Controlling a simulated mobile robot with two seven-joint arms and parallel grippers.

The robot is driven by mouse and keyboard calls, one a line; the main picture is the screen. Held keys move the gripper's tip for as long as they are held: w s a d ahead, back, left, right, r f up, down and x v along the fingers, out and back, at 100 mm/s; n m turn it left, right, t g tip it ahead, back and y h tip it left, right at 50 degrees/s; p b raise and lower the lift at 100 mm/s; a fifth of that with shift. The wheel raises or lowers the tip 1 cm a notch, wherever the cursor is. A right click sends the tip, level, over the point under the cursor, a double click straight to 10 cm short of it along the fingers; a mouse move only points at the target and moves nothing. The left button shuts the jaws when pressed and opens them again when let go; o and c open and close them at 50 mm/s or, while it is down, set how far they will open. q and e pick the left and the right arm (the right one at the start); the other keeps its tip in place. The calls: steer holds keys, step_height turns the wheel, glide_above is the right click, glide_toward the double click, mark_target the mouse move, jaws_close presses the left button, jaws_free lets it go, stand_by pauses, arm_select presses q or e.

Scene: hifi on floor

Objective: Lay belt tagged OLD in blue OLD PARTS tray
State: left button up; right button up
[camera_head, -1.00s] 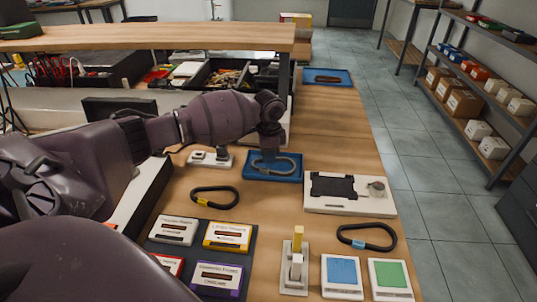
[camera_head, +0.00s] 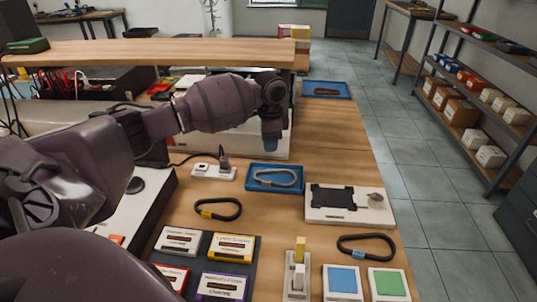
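A grey belt loop (camera_head: 290,179) lies in the near blue tray (camera_head: 250,186) in the middle of the table; no tag on it can be read. A black belt with a yellow tag (camera_head: 218,212) lies on the table to the left. Another black belt with a blue tag (camera_head: 367,248) lies at the right. My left gripper (camera_head: 271,140) points down above and behind the near tray, apart from the grey belt. Its fingers are too small to show whether they are open. My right gripper is not in view.
A second blue tray (camera_head: 308,93) with a dark item stands at the far end. A cream device (camera_head: 335,215) is right of the near tray. Cassette-like boxes (camera_head: 231,246), an upright stand (camera_head: 297,284) and blue and green pads fill the front. A raised wooden shelf (camera_head: 150,54) crosses behind.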

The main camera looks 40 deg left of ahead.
arm_select(q)
steer(key=shift+r, duration=1.45)
steer(key=shift+s+f, duration=0.1)
